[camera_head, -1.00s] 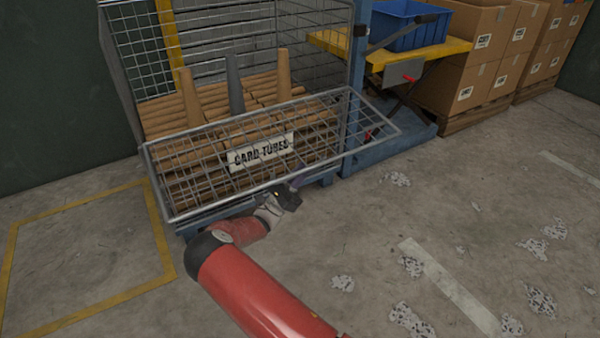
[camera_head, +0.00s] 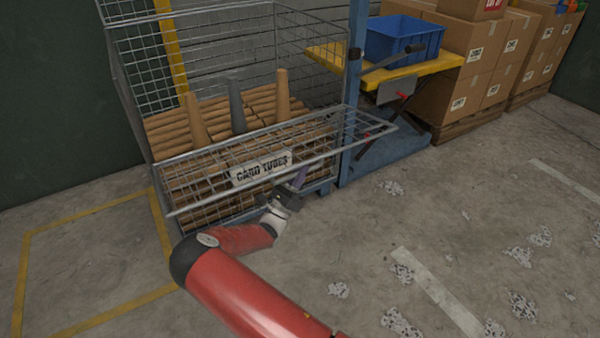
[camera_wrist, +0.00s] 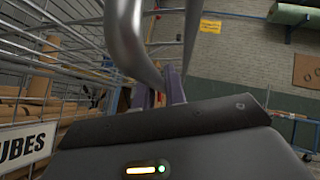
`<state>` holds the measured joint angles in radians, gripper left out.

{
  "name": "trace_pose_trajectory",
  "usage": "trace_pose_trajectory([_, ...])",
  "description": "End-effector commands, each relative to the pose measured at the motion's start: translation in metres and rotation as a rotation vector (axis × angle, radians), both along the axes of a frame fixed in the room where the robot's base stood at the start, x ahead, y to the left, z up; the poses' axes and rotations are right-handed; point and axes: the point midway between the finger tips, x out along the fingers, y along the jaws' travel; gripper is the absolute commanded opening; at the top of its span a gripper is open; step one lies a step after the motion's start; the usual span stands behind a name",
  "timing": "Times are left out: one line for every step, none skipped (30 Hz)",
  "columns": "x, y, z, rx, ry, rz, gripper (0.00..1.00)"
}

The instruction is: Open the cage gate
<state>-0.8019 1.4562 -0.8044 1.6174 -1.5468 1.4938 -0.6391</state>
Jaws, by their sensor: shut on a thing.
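The wire mesh gate panel (camera_head: 222,190) of the cage juts out from the cage front, its outer rim towards me. My gripper (camera_head: 299,178) is shut on the gate's outer rim, right of the panel's middle. In the wrist view the purple fingers (camera_wrist: 172,88) reach to a thick grey bent bar (camera_wrist: 126,35), which partly hides the tips. The mesh cage (camera_head: 148,95) stands behind, holding brown card tubes (camera_head: 205,135). A white "CARD TUBES" sign (camera_head: 261,168) shows through the mesh; its end also shows in the wrist view (camera_wrist: 25,145).
Right of the cage are a blue post frame (camera_head: 355,70) and a yellow lift table (camera_head: 440,62) with a blue bin (camera_head: 402,38). Cartons (camera_head: 470,90) stand farther right. The concrete floor (camera_head: 480,230) in front is open, with pale patches.

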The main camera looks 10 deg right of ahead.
Motion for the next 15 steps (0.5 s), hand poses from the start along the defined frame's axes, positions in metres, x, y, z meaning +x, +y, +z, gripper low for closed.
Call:
trace_pose_trajectory([0.0005, 0.0009, 0.0014, -0.003, -0.002, 0.002, 0.0])
trace_pose_trajectory([0.0005, 0.0008, 0.0013, -0.003, -0.002, 0.003, 0.17])
trace_pose_trajectory([0.0005, 0.0008, 0.0013, -0.003, -0.003, 0.002, 0.22])
trace_pose_trajectory([0.0005, 0.0008, 0.0013, -0.003, -0.003, 0.002, 0.26])
trace_pose_trajectory([0.0004, 0.0007, 0.0013, -0.003, -0.003, 0.002, 0.3])
trace_pose_trajectory([0.0004, 0.0006, 0.0013, -0.002, -0.003, 0.0, 0.34])
trace_pose_trajectory([0.0003, 0.0005, 0.0013, -0.002, -0.003, 0.0, 0.34])
trace_pose_trajectory([0.0002, 0.0004, 0.0013, -0.002, -0.003, 0.0, 0.34])
trace_pose_trajectory([0.0001, 0.0003, 0.0014, -0.002, -0.003, 0.0, 0.34])
trace_pose_trajectory([0.0001, 0.0002, 0.0013, -0.002, -0.003, 0.0, 0.34])
trace_pose_trajectory([0.0, 0.0002, 0.0013, -0.002, -0.003, 0.0, 0.34])
trace_pose_trajectory([0.0, 0.0001, 0.0011, -0.001, -0.003, -0.001, 0.34])
trace_pose_trajectory([-0.0003, 0.0004, 0.0007, -0.001, -0.003, -0.001, 0.34])
trace_pose_trajectory([-0.0008, 0.0011, -0.0002, -0.001, -0.003, 0.0, 0.34])
trace_pose_trajectory([-0.0018, 0.0027, -0.0022, -0.001, -0.002, 0.001, 0.34])
